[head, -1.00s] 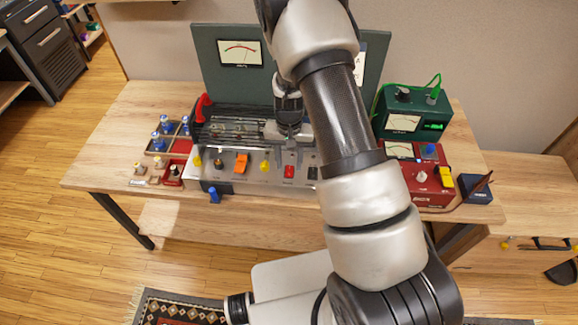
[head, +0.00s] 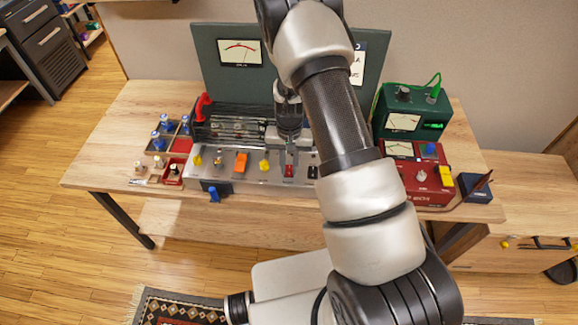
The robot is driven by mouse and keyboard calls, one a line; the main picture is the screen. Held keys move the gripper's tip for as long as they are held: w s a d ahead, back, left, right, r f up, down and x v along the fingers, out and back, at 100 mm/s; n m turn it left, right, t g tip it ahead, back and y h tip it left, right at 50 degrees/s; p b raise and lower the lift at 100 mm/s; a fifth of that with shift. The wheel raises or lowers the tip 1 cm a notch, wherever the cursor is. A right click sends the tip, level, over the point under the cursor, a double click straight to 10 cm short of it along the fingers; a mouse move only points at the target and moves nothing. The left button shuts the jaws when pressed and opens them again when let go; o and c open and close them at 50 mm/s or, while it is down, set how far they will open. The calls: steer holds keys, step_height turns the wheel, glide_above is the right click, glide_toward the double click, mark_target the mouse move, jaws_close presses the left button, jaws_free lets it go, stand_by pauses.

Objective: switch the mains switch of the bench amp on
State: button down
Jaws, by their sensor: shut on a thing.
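The bench amp stands in the middle of the bench, with a silver front panel (head: 264,182) and a tall dark green back panel (head: 300,66) carrying a meter. A small red switch (head: 288,171) sits on the front panel, right of a yellow knob, and a black switch (head: 312,172) is beside it. I cannot read any labels. My gripper (head: 290,162) points down from above at the panel, its fingers shut on the red switch. The fingers cover part of the switch, so I cannot tell its position.
The panel also carries an orange switch (head: 240,162) and yellow knobs. A red box (head: 428,186) and a green meter box (head: 405,106) stand at right. Blue-topped parts (head: 163,133) sit in a tray at left. The bench's left front is mostly clear.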

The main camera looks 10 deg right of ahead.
steer(key=shift+w+d+f+g+y+b, duration=0.15)
steer(key=shift+w+g+y+b, duration=0.2)
steer(key=shift+g+b, duration=0.45)
steer(key=shift+r+g, duration=0.2)
steer(key=shift+g, duration=0.2)
steer(key=c, duration=1.6)
jaws_free()
steer(key=shift+r, duration=0.1)
steer(key=b+v, duration=0.1)
steer(key=v, duration=1.6)
steer(key=shift+r, duration=0.1)
steer(key=shift+r, duration=0.1)
